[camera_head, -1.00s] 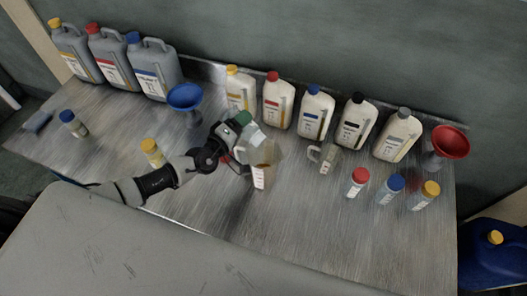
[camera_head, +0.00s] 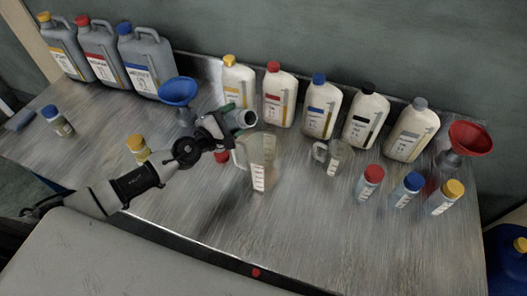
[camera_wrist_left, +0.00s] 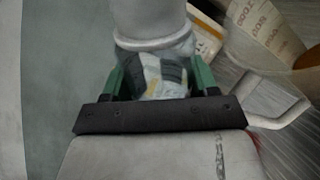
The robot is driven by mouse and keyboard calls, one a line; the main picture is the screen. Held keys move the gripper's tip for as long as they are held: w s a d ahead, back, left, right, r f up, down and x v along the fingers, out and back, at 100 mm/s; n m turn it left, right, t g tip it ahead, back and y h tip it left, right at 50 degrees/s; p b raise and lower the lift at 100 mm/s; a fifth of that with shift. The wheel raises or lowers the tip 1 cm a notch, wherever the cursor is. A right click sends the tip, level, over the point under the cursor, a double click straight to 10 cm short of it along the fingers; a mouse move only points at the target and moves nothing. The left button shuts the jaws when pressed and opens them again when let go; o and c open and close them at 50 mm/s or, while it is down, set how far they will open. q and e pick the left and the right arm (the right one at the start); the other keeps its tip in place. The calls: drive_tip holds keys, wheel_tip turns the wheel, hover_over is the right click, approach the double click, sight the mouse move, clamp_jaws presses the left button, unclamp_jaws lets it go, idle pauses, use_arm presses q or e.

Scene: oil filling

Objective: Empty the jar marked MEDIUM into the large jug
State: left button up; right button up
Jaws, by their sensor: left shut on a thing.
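My left gripper (camera_head: 222,124) is shut on a small clear jar (camera_head: 240,119). The jar lies tipped over, its mouth toward the right, above and slightly left of the large jug (camera_head: 259,171). In the left wrist view, the green fingers (camera_wrist_left: 160,82) hold the jar (camera_wrist_left: 153,35) from both sides; its label is too blurred to read. The large jug is clear, has a printed scale and stands upright on the table; it also shows in the left wrist view (camera_wrist_left: 262,48). A brownish tint shows inside it. My right gripper is not in view.
A smaller jug (camera_head: 337,158) stands right of the large jug. Capped jars (camera_head: 369,184) stand farther right. White bottles (camera_head: 323,112) and grey canisters (camera_head: 150,70) line the back. A blue funnel (camera_head: 178,91) and red funnel (camera_head: 470,137) stand nearby.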

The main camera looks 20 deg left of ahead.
use_arm(q)
drive_tip(key=r+p, duration=0.1)
drive_tip(key=r+n+p, duration=0.1)
drive_tip(key=shift+s+d+r+n, duration=0.1)
drive_tip(key=shift+d+r+n, duration=0.2)
drive_tip(key=shift+d, duration=0.05)
wheel_tip(320, 180, down, 2)
drive_tip(key=n+b, duration=0.2)
drive_tip(key=shift+s+d+f+b, duration=0.1)
drive_tip(key=shift+s+b, duration=0.05)
drive_tip(key=shift+b, duration=0.25)
drive_tip(key=shift+w+a+r+n, duration=0.2)
drive_tip(key=shift+a+r+n, duration=0.15)
drive_tip(key=shift+r+n, duration=0.3)
drive_tip(key=shift+w+a+f+n+h+b, duration=0.1)
drive_tip(key=shift+a+f+n+h+b, duration=0.1)
drive_tip(key=shift+f+n+b, duration=0.3)
drive_tip(key=shift+w+a+f+n+h+b, duration=0.1)
drive_tip(key=shift+a+f+n+h+b, duration=0.15)
drive_tip(key=shift+n+b, duration=0.4)
drive_tip(key=shift+f+n+b, duration=0.15)
drive_tip(key=shift+n+b, duration=0.15)
drive_tip(key=shift+n, duration=0.2)
drive_tip(key=shift+a+r+n+t, duration=0.15)
drive_tip(key=shift+r+n+t, duration=0.15)
drive_tip(key=shift+r+n, duration=0.15)
drive_tip(key=shift+a+r+n+p, duration=0.1)
drive_tip(key=shift+r+n+p, duration=0.25)
drive_tip(key=shift+n, duration=0.4)
drive_tip(key=shift+w+f, duration=0.1)
